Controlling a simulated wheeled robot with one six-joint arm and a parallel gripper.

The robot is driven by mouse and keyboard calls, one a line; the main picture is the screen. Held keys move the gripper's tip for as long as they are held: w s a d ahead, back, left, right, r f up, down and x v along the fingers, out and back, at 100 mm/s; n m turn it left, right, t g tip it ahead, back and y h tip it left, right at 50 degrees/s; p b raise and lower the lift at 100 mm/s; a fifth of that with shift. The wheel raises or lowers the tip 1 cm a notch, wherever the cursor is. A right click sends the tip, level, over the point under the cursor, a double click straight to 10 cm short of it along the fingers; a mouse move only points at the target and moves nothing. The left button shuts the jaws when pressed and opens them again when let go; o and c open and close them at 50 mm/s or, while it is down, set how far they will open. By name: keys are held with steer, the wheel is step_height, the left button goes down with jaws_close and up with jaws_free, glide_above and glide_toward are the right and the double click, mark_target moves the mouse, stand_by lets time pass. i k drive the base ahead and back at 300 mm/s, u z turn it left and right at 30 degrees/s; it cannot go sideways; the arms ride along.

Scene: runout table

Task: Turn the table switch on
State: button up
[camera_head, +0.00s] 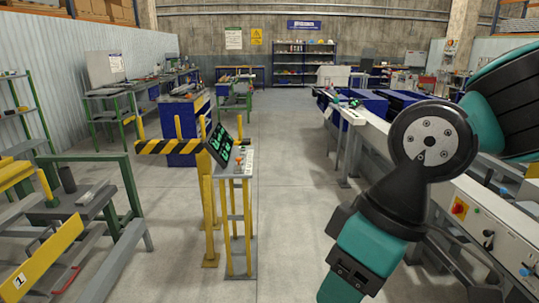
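A light grey control panel (487,235) runs along the side of the runout table at the right. On it are a red knob on a yellow plate (460,208), a black knob (489,237) with a second one just below it, and a small teal button (526,271) near the right edge. I cannot read labels or tell which control is the table switch, or its position. My teal and dark grey arm stands in front of the table, left of the panel, and hides part of it. My gripper is not in view.
A stand with a tilted dark screen (219,145) and yellow posts (209,215) stands left of centre. A black-and-yellow striped bar (170,147) sticks out left from it. Green-framed benches stand at left. The grey floor aisle (290,190) in the middle is clear.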

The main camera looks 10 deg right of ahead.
mark_target(457, 208)
steer(key=z, duration=0.6)
steer(key=i, duration=2.15)
steer(key=z, duration=0.55)
